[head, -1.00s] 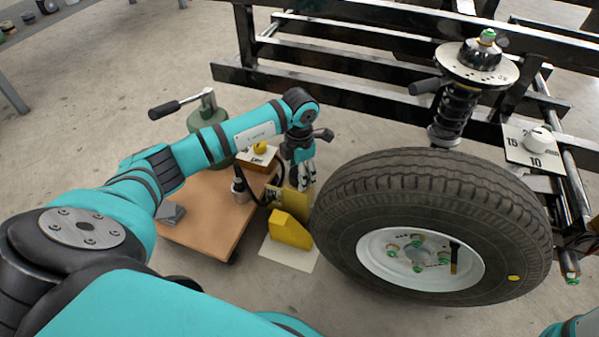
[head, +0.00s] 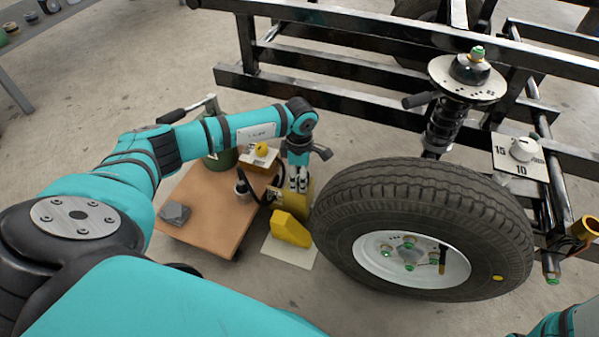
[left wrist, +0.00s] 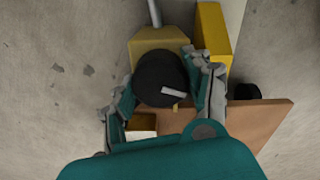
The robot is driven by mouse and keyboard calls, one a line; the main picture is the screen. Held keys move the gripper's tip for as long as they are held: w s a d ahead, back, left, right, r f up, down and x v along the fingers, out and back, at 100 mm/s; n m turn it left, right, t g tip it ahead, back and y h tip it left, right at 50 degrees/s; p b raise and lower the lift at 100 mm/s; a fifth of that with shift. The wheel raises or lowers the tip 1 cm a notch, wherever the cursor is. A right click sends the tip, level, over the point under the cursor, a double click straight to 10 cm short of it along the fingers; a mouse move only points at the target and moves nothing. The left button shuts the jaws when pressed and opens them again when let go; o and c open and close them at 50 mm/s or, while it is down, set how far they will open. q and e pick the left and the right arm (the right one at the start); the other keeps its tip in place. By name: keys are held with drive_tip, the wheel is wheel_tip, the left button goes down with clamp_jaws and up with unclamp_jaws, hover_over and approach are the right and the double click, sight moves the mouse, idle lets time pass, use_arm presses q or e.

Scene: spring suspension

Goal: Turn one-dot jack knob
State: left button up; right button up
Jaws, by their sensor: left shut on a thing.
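The jack (head: 303,198) is a yellow body on the floor just left of the wheel. In the left wrist view its yellow top (left wrist: 160,38) shows behind a round black knob (left wrist: 155,70) with a pale bar mark. My left gripper (head: 297,184) points down at the jack. In the left wrist view its two grey fingers (left wrist: 166,82) sit either side of the knob, shut on it. I cannot make out a dot on the knob. In the head view the gripper hides the knob. My right gripper is out of view.
The big tyre (head: 430,190) stands close right of the jack, under a spring strut (head: 442,122) and black frame. A yellow block (head: 291,229) on a pale sheet is in front. A wooden cart (head: 205,205) is left. An orange-yellow tube (head: 586,228) is at the right edge.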

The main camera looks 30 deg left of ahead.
use_arm(q)
drive_tip(key=shift+m, duration=0.5)
drive_tip(key=o, duration=1.2)
wheel_tip(320, 180, up, 12)
